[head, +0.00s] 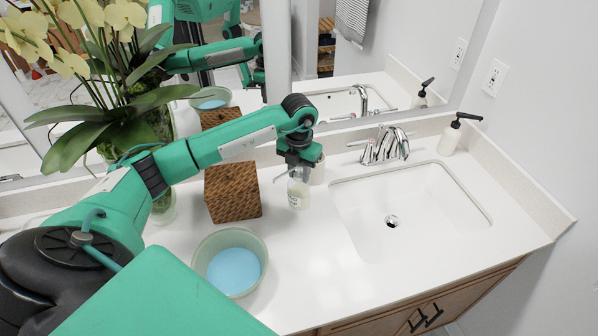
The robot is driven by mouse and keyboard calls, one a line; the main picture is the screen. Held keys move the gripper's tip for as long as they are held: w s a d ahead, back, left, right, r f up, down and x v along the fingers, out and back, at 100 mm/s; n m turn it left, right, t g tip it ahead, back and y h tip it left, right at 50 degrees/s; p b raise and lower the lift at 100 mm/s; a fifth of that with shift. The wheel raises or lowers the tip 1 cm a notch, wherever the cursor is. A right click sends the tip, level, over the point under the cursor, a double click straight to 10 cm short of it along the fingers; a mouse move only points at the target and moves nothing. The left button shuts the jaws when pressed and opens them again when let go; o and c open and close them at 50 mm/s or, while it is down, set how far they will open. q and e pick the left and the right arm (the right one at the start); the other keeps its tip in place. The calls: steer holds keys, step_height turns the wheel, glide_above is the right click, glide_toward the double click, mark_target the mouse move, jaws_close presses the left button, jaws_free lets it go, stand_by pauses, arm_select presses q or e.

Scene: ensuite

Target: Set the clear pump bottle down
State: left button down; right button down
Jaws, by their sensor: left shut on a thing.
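The clear pump bottle (298,193) is upright below my left gripper (299,168), which is shut on its upper part. The gripper hides the bottle's top. The bottle is over the white counter (300,255), between the woven brown box and the sink. I cannot tell whether its base touches the counter. My right gripper is not in view.
The woven box (232,193) stands just left of the bottle, and a pale cup (318,170) is close behind it. The sink (400,205) is to the right. A green bowl (231,262) sits front left. A black-pump soap bottle (450,138) stands behind the sink. Counter in front is clear.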

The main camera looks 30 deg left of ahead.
arm_select(q)
steer(key=shift+f, duration=0.75)
steer(key=c, duration=1.1)
jaws_free()
